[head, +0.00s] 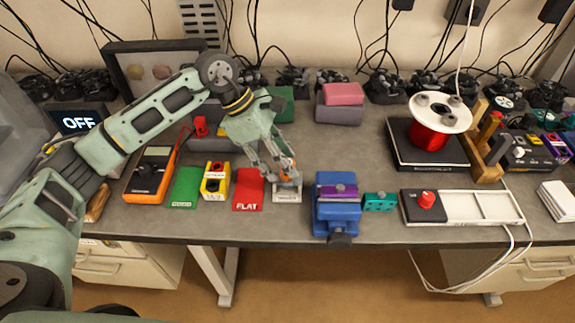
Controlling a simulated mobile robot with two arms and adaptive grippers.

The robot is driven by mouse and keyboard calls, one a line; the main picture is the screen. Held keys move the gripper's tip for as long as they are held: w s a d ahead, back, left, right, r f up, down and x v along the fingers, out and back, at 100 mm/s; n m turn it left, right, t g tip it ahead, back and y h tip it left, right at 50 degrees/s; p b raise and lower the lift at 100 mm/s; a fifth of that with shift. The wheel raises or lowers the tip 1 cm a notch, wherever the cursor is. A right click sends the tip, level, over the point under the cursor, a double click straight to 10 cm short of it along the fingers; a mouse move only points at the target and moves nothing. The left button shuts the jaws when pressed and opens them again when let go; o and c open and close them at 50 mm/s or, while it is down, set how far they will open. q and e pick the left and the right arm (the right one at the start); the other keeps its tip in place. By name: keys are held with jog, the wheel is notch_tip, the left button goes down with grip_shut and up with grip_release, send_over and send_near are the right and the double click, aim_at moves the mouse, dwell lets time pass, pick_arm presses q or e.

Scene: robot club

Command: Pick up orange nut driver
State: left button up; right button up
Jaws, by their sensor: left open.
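My left gripper (283,179) reaches down over the workbench with its fingers open. Its fingertips are around or just beside a small orange thing (291,173), which looks like the nut driver. The fingers partly hide it, and I cannot tell whether they touch it. It stands at a small light-grey labelled block (287,196) near the front edge, right of the red card marked FLAT (248,190). My right gripper is not in view.
Left of the red card are a yellow-black block (215,182), a green card (185,188) and an orange multimeter (150,175). A blue vise (337,210) stands close on the right. A red spool (428,136) stands farther right. Bare bench lies behind the vise.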

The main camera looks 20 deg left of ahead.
pick_arm(q)
jog(key=shift+w+d+f, duration=0.1)
jog(key=shift+d+f, duration=0.2)
jog(key=shift+f, duration=0.3)
jog(key=shift+c, duration=0.5)
grip_shut()
jog(key=shift+r, duration=0.1)
